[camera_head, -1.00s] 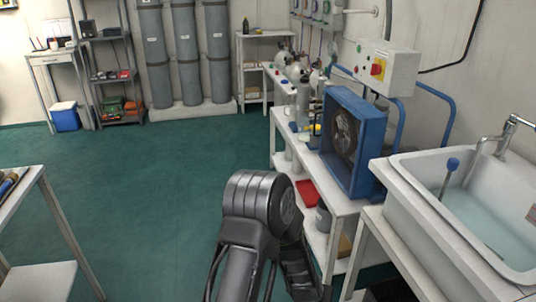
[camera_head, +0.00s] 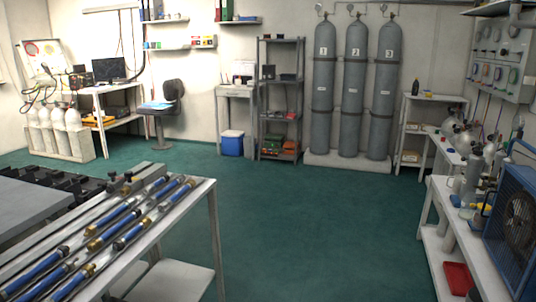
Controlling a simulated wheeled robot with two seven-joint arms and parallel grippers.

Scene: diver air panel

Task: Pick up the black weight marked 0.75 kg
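I do not see a black weight marked 0.75 kg that I can make out in the head view. Neither of my grippers shows in the head view at this moment. Small items on the shelves and benches are too small to read any marking.
A table with blue cylinders (camera_head: 118,228) stands at the front left. Tall grey gas cylinders (camera_head: 354,90) stand at the back. A shelf rack (camera_head: 279,130) and a blue cool box (camera_head: 232,144) are beside them. A blue fan (camera_head: 515,220) is at right. Green floor (camera_head: 300,220) between is clear.

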